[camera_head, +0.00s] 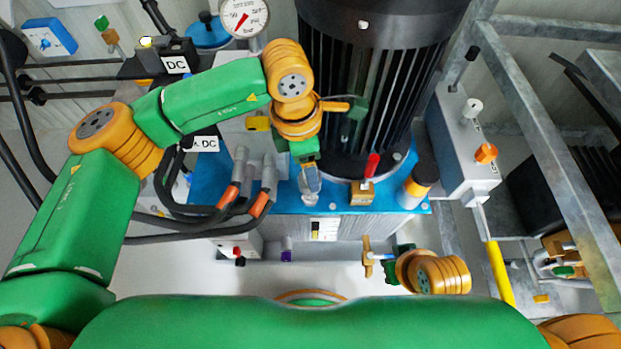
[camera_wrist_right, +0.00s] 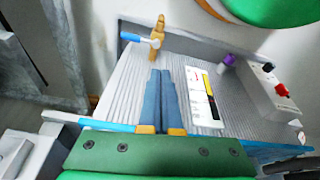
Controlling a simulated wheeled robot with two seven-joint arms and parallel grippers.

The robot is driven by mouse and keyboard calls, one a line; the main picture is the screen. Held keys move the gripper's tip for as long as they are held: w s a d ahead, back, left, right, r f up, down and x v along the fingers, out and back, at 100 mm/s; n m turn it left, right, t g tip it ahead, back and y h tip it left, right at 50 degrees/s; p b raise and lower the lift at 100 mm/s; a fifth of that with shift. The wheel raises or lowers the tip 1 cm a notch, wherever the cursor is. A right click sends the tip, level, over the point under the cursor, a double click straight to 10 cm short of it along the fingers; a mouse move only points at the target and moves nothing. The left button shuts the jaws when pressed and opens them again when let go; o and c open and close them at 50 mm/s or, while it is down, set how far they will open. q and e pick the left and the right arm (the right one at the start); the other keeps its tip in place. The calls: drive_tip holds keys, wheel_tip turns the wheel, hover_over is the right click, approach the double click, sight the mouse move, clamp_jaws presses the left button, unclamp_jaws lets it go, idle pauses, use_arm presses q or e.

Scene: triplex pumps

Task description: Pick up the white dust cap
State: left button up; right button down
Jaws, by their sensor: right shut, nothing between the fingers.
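A small white cap-like piece (camera_head: 472,107) sits on the pale box at the right of the pump in the head view. It is the likeliest white dust cap, but I cannot be sure. My right gripper (camera_wrist_right: 160,74) is shut and empty in the right wrist view, its fingers in front of the ribbed panel. My left gripper (camera_head: 311,190) is over the front edge of the blue plate.
The black finned motor (camera_head: 372,75) stands on the blue plate (camera_head: 285,205). A brass valve (camera_wrist_right: 158,32) with a blue handle is beyond my right fingertips. A purple cap (camera_wrist_right: 228,60) and a knobbed box (camera_wrist_right: 272,95) lie right. A metal frame (camera_head: 545,120) bounds the right side.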

use_arm(q)
drive_tip(key=shift+f, duration=0.35)
clamp_jaws()
drive_tip(key=shift+r, duration=0.1)
